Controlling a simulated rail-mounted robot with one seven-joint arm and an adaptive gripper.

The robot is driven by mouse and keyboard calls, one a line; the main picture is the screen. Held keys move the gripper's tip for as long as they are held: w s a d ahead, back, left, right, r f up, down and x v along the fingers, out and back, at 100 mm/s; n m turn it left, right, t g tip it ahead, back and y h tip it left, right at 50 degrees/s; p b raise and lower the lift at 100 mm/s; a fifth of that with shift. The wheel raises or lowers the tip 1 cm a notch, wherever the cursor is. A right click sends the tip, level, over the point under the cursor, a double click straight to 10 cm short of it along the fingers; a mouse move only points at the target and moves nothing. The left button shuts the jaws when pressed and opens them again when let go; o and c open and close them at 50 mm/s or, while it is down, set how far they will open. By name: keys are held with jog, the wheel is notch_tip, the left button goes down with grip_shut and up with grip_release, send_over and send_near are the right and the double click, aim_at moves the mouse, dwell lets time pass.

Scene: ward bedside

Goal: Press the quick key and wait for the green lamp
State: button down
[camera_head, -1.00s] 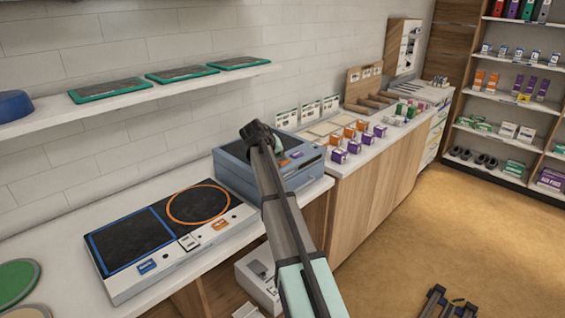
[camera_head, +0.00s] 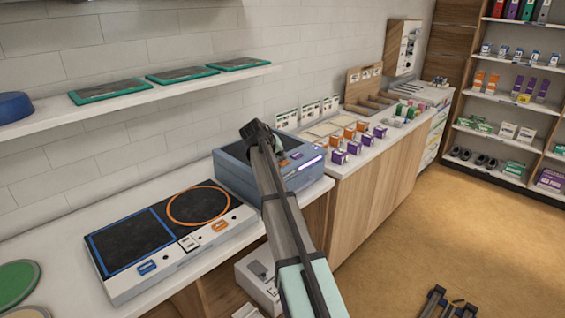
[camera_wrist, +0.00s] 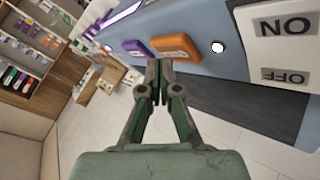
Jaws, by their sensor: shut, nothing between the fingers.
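A blue-grey device (camera_head: 232,172) stands on the white counter, partly hidden behind my arm in the head view. In the wrist view its panel (camera_wrist: 215,65) carries an orange key (camera_wrist: 176,46), a purple key (camera_wrist: 138,48) and a small round white lamp (camera_wrist: 218,47). No green light shows. A light strip (camera_wrist: 121,17) glows white-purple along the panel. I cannot read which key is the quick key. My gripper (camera_wrist: 161,78) is shut and empty, with its fingertips just below the orange key in the picture; I cannot tell whether they touch.
An ON/OFF plate (camera_wrist: 284,45) sits beside the lamp. A two-field plate device (camera_head: 170,238) stands to the left on the counter. Small orange and purple boxes (camera_head: 352,146) stand to the right. A shelf (camera_head: 150,98) with green-rimmed tablets hangs above.

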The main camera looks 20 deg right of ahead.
aim_at(282, 162)
jog(key=shift+r, duration=0.3)
jog(key=shift+r+p, duration=1.15)
jog(key=shift+r, duration=1.4)
jog(key=shift+f, duration=0.1)
